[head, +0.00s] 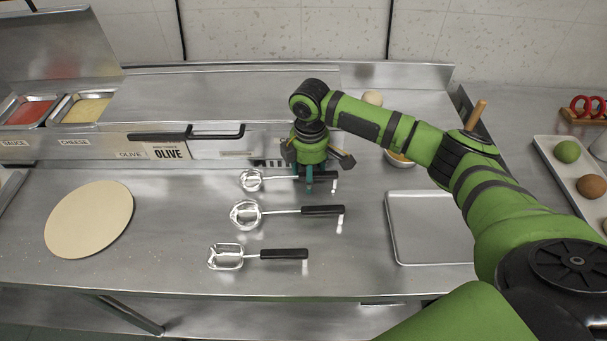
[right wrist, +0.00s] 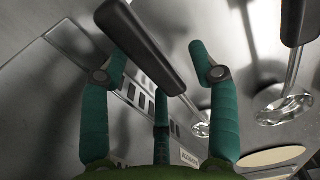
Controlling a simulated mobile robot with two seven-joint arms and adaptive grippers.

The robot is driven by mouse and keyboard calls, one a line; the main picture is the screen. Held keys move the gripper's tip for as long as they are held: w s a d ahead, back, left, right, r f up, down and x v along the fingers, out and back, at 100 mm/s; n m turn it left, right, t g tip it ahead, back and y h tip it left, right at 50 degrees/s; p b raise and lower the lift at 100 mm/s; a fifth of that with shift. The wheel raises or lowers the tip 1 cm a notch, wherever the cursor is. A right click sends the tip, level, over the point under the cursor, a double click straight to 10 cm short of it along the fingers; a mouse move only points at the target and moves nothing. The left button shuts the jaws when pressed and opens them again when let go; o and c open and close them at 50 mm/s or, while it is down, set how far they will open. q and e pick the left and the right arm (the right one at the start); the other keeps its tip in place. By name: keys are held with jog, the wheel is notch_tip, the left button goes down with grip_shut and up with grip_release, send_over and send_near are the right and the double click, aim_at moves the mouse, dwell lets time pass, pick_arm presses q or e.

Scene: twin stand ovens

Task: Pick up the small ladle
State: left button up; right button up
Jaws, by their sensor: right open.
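Three ladle-like tools with black handles lie on the steel counter in the head view. The farthest, with the smallest-looking round bowl, appears to be the small ladle (head: 252,181). A larger round ladle (head: 245,213) lies in the middle, and a squarer-headed tool (head: 226,257) lies nearest. My right gripper (head: 308,184) points down over the small ladle's handle, open. In the right wrist view, my right gripper (right wrist: 158,62) has its fingers spread, with the small ladle's black handle (right wrist: 145,48) running between them. Contact cannot be told. My left gripper is not in view.
A round dough disc (head: 90,219) lies at left. An empty metal tray (head: 430,255) lies right of the tools. A small bowl (head: 399,161) stands beyond the tray. The raised topping rail with the OLIVE label (head: 170,152) runs close behind the small ladle.

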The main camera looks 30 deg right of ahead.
jog(key=c, duration=1.2)
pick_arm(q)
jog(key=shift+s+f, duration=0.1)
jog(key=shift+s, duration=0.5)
pick_arm(e)
grip_shut()
